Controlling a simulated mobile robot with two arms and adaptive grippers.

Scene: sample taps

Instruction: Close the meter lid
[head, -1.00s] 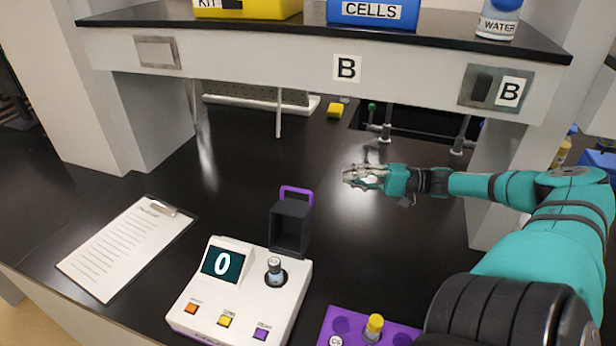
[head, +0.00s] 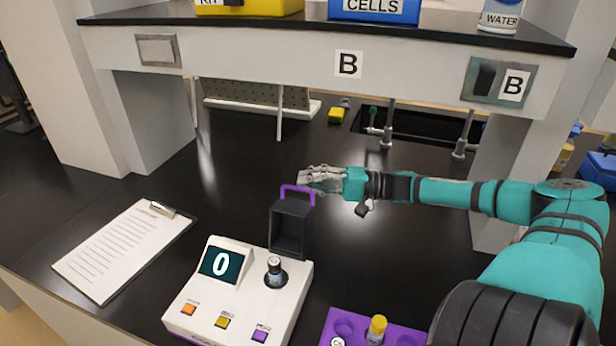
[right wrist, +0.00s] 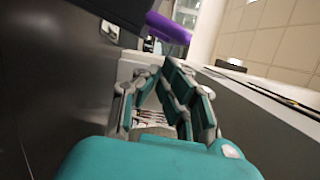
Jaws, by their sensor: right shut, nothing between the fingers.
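The meter (head: 205,323) is a white box with a screen reading 0 and a capped vial (head: 274,272) standing in its well. Its dark lid (head: 291,228) stands open and upright at the back, with a purple handle (head: 297,189) on top. My right gripper (head: 308,178) is shut and empty, just behind and above the handle; I cannot tell if it touches. In the right wrist view the purple handle (right wrist: 168,27) and dark lid (right wrist: 118,8) show at the top, just beyond the fingers (right wrist: 158,78). My left gripper is not in view.
A purple rack (head: 402,331) with a yellow-capped vial is at the front right. A clipboard (head: 122,250) lies at the left. A shelf (head: 260,52) with boxes spans the back, with a sink (head: 420,125) beyond it. The black bench behind the lid is clear.

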